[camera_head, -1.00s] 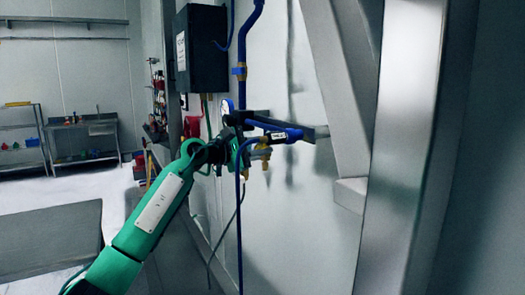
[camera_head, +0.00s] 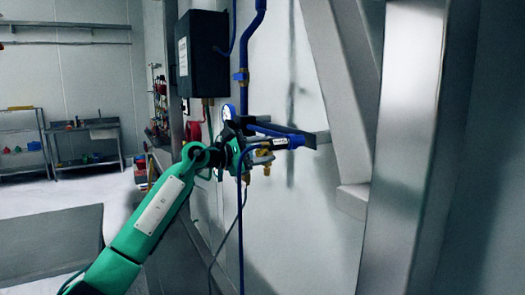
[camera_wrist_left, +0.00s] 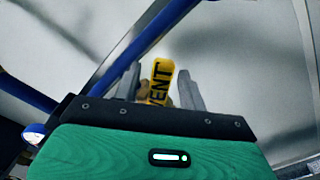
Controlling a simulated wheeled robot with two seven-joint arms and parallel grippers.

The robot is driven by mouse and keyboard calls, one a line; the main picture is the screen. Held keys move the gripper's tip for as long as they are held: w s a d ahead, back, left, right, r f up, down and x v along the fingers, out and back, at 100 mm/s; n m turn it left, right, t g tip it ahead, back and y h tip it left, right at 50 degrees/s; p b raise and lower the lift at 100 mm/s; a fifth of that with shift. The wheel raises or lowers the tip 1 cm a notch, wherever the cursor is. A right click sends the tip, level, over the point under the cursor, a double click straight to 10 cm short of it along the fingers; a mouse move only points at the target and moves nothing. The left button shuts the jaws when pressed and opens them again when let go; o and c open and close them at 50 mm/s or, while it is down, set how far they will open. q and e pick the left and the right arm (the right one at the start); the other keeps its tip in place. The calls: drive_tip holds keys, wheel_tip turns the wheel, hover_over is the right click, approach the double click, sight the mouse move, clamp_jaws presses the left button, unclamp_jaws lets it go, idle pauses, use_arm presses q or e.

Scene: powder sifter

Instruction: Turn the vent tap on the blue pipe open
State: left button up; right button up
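The blue pipe (camera_head: 245,55) runs down the wall; a blue pipe also crosses diagonally at the left of the left wrist view (camera_wrist_left: 152,35). A yellow tag reading "VENT" (camera_wrist_left: 160,82) stands between the two grey fingers of my left gripper (camera_wrist_left: 160,92), with a brass part partly hidden behind it. The fingers are apart, with a gap seen on both sides of the tag. In the head view my left gripper (camera_head: 280,146) is at the pipe's blue and brass fittings (camera_head: 266,170) and hides much of the tap. My right gripper is not in view.
A round gauge (camera_head: 228,111) sits close beside my left gripper. A black box (camera_head: 203,53) hangs on the wall above. A steel post (camera_head: 405,150) and a slanted beam stand at the right. Shelving is at the far left.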

use_arm(q)
drive_tip(key=shift+a, duration=0.1)
drive_tip(key=shift+s+a+f, duration=0.1)
drive_tip(key=shift+s+a, duration=0.1)
drive_tip(key=shift+a, duration=0.05)
drive_tip(key=b+v, duration=0.4)
drive_tip(key=v, duration=0.9)
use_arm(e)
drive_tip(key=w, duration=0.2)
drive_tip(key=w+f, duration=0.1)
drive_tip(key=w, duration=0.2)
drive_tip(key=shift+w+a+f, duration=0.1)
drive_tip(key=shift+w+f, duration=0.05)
use_arm(q)
drive_tip(key=shift+c, duration=0.2)
